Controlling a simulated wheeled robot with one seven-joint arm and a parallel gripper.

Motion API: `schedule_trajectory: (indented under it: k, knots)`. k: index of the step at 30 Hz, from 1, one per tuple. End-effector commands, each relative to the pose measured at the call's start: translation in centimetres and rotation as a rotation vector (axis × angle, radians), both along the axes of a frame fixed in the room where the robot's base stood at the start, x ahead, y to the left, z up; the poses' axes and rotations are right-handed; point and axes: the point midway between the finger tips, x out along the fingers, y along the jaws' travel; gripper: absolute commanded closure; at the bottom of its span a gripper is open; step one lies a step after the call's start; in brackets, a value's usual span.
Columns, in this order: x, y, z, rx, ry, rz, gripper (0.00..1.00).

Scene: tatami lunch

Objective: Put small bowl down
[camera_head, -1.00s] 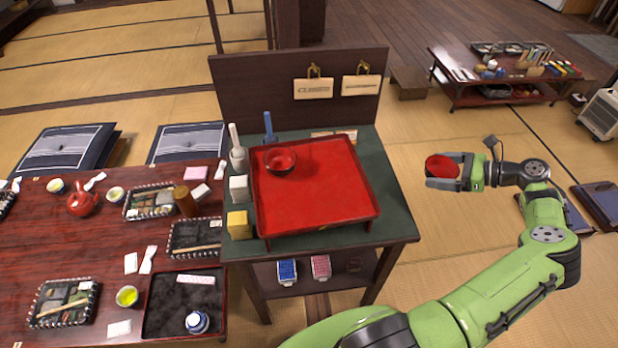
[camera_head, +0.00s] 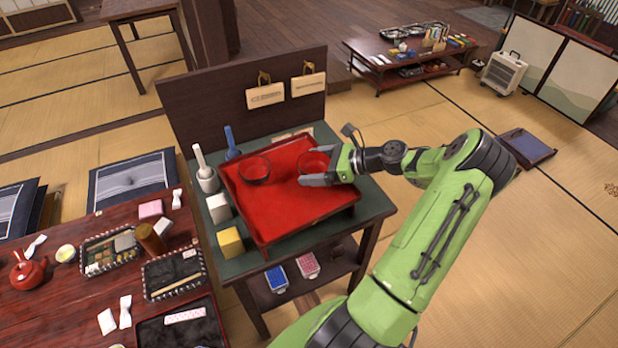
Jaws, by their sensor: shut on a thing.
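A small red bowl (camera_head: 313,163) is held in my gripper (camera_head: 318,170), which is shut on it. The gripper and bowl are over the right part of a red tray (camera_head: 300,215); I cannot tell whether the bowl touches the tray. The tray stands on a dark green-topped stand (camera_head: 375,203). Another red bowl (camera_head: 255,170) sits at the tray's back left, apart from the held bowl. My arm reaches in from the right.
A yellow block (camera_head: 230,242), a white block (camera_head: 218,208) and a white mortar-like cup (camera_head: 207,180) line the stand's left edge. An upright back panel (camera_head: 220,120) with two hanging tags rises behind. The tray's middle and front are clear.

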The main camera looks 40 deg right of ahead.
Motion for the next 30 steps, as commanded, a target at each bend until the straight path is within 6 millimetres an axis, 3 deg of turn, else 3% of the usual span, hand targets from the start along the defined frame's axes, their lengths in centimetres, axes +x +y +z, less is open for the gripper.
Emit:
schedule_trajectory:
  k: [5, 15, 16, 25, 30]
  knots:
    - [0.0, 0.0, -3.2, 0.002, 0.001, 0.0, 0.37]
    - [0.0, 0.0, -3.3, 0.001, 0.001, 0.0, 0.37]
    - [0.0, 0.0, -3.3, 0.0, 0.001, 0.0, 0.01]
    - [-0.1, -0.1, -2.8, -0.002, 0.0, -0.001, 0.0]
    - [-3.0, -2.2, -1.2, -0.002, 0.001, -0.007, 0.0]
